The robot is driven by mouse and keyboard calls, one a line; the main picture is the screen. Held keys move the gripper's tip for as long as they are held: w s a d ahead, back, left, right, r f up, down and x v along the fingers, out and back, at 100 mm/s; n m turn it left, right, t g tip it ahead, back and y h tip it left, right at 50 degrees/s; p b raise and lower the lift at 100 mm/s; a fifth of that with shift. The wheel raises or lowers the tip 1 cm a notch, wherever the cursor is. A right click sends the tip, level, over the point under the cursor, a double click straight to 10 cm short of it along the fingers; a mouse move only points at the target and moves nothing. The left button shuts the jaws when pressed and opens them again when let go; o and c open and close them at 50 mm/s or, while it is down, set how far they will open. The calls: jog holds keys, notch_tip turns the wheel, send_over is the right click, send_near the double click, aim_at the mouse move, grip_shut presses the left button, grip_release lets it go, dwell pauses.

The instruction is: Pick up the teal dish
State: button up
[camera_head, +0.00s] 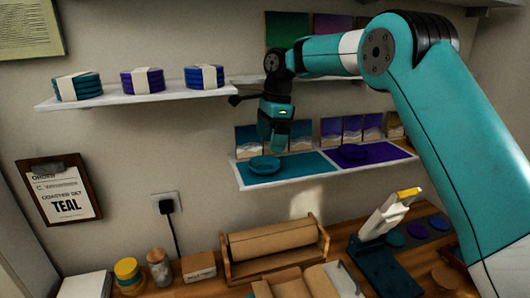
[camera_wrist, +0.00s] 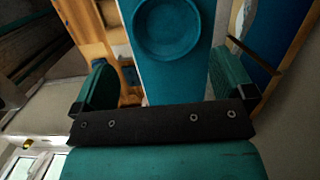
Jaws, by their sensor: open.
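The teal dish (camera_head: 264,164) is round and shallow. It lies on a teal mat (camera_head: 298,170) on the lower wall shelf (camera_head: 290,182). In the wrist view the dish (camera_wrist: 172,28) shows at the top, beyond my fingers, with the mat (camera_wrist: 178,83) around it. My gripper (camera_head: 274,140) points down just above the dish in the head view. In the wrist view my gripper (camera_wrist: 168,84) has its two teal fingers wide apart with nothing between them. The dish appears apart from the fingers.
Small pictures (camera_head: 247,138) lean behind the dishes. The upper shelf (camera_head: 140,97) holds banded coaster stacks. A wooden holder with a brown roll (camera_head: 272,241) stands on the bench below. A clipboard (camera_head: 62,190) reads TEAL.

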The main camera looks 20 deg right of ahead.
aim_at(265, 162)
jog(key=shift+w+d+f+m, duration=0.1)
jog(key=shift+w+f+m, duration=0.15)
jog(key=shift+m, duration=0.05)
jog(key=shift+w+a+f+p, duration=0.1)
jog(key=shift+a+f, duration=0.1)
jog(key=shift+f, duration=0.95)
jog(key=shift+a+f+p, duration=0.15)
jog(key=shift+a+f, duration=0.1)
jog(key=shift+f, duration=0.9)
jog(key=shift+w+a+f+p, duration=0.1)
jog(key=shift+a+f, duration=0.1)
jog(key=shift+f, duration=0.95)
jog(key=shift+c, duration=0.5)
jog(key=c, duration=0.6)
